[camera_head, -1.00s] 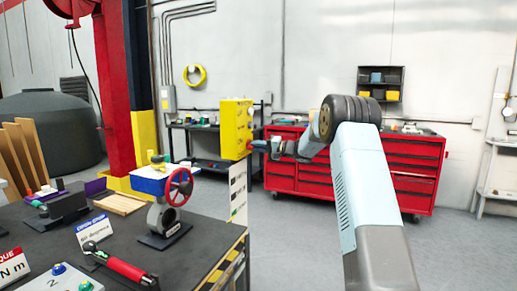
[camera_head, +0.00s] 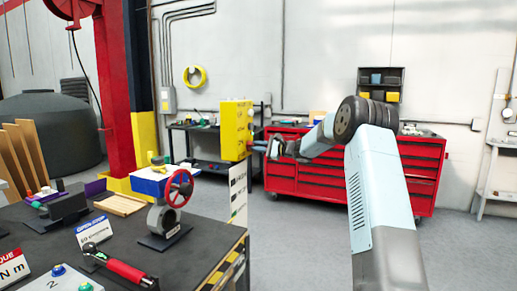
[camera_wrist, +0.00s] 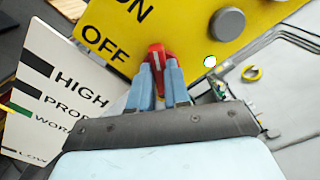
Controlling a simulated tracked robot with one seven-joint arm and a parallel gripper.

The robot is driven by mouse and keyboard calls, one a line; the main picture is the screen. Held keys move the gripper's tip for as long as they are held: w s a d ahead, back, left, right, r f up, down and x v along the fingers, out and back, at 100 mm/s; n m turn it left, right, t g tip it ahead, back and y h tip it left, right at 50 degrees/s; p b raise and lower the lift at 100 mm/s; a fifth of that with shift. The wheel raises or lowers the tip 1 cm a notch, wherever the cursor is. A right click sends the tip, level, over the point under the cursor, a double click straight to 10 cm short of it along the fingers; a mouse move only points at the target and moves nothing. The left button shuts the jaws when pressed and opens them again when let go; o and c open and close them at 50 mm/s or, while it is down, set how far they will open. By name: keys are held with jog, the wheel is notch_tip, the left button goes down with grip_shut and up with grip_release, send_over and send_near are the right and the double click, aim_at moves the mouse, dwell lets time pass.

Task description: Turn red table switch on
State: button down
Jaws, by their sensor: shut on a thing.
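A yellow switch box (camera_head: 235,130) stands beyond the dark table's right corner. The wrist view shows its yellow face (camera_wrist: 195,30) with the words ON and OFF and a grey round knob (camera_wrist: 227,23). A red switch handle (camera_wrist: 156,57) with a white line sticks out beside the word OFF. My gripper (camera_wrist: 157,72) has its two blue-grey fingers on either side of the red handle, shut on it. In the head view my gripper (camera_head: 268,146) reaches the right side of the box, and the handle is too small to tell there.
A white board with level words (camera_wrist: 55,95) hangs below the box. The dark table (camera_head: 190,250) holds a valve with a red wheel (camera_head: 180,189) and a red-handled wrench (camera_head: 125,268). A red tool cabinet (camera_head: 415,165) stands behind my arm. Grey floor is clear at right.

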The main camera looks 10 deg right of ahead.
jog(key=shift+d+f+m, duration=0.1)
jog(key=shift+f+m, duration=0.15)
jog(key=shift+m, duration=0.35)
jog(key=shift+f, duration=0.15)
jog(key=c, duration=1.3)
grip_release()
jog(key=shift+o, duration=1.1)
jog(key=shift+r, duration=0.25)
jog(key=v, duration=1.3)
jog(key=shift+d, duration=0.3)
jog(key=shift+s+f, duration=0.1)
jog(key=shift+s, duration=0.05)
